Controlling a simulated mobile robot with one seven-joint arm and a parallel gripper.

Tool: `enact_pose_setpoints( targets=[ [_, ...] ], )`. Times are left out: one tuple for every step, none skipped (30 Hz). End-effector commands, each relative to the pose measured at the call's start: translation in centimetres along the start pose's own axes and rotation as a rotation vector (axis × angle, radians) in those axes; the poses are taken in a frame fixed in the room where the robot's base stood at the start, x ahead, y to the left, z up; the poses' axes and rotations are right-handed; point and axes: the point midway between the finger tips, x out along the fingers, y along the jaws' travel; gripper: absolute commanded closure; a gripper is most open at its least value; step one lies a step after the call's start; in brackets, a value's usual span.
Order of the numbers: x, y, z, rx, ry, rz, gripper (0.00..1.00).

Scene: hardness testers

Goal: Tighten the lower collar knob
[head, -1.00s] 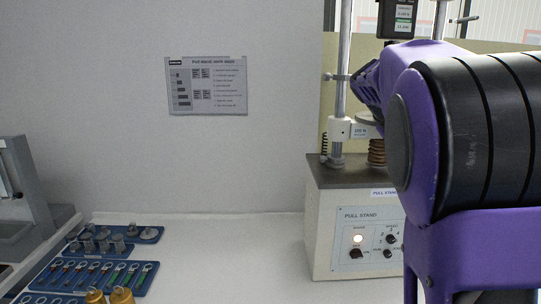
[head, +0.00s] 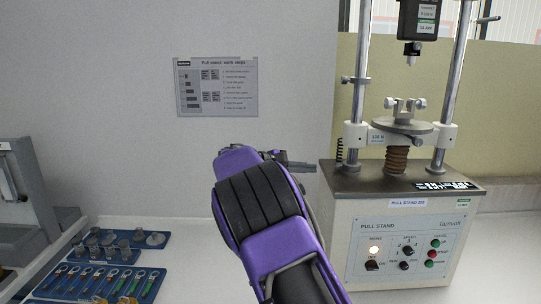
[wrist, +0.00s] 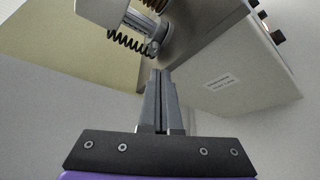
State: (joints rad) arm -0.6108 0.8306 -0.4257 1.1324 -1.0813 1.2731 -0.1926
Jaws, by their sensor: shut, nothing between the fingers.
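The pull stand (head: 405,240) stands at the right in the head view. A grey lower collar (head: 353,163) sits low on its left column, under a white crosspiece (head: 356,135). In the wrist view the grey collar with a rounded, knob-like part (wrist: 152,48) is just beyond my fingertips. My gripper (head: 312,167) is shut and empty, left of the stand's top. Its two fingers lie together in the wrist view (wrist: 158,74), and their tips look close to the knob-like part. I cannot tell whether they touch it.
A coiled black spring (wrist: 128,40) hangs beside the column. A smaller upper collar (head: 348,80) with a side knob is higher up. Blue tool trays (head: 150,241) lie at the lower left. The table between trays and stand is mostly clear.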

Motion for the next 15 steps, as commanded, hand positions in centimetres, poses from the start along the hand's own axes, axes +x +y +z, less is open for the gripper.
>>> enact_pose_setpoints(
  targets=[
    [0.2,-0.1,0.0,-0.002,-0.001,0.001,1.00],
    [0.4,-0.2,0.1,-0.002,-0.001,0.001,1.00],
    [0.8,-0.2,0.3,-0.002,-0.002,0.001,1.00],
    [1.1,-0.3,0.4,-0.002,-0.002,0.001,1.00],
    [1.4,-0.3,0.6,-0.002,-0.002,0.001,1.00],
    [1.9,-0.3,0.8,-0.001,-0.002,0.001,1.00],
    [2.2,-0.3,1.0,0.000,-0.002,0.001,1.00],
    [2.6,-0.3,1.2,0.000,-0.003,0.001,1.00],
    [3.0,-0.3,1.4,-0.001,-0.002,0.000,1.00],
    [3.4,-0.3,1.6,0.000,-0.001,0.000,1.00],
    [3.7,-0.3,1.8,0.000,-0.001,0.000,1.00],
    [4.1,-0.2,2.1,0.000,-0.002,0.000,1.00],
    [4.4,-0.2,2.3,0.000,-0.002,0.000,1.00],
    [4.7,-0.2,2.4,0.000,-0.002,0.000,1.00],
    [5.0,-0.2,2.6,-0.001,-0.001,0.000,1.00]
  ],
)
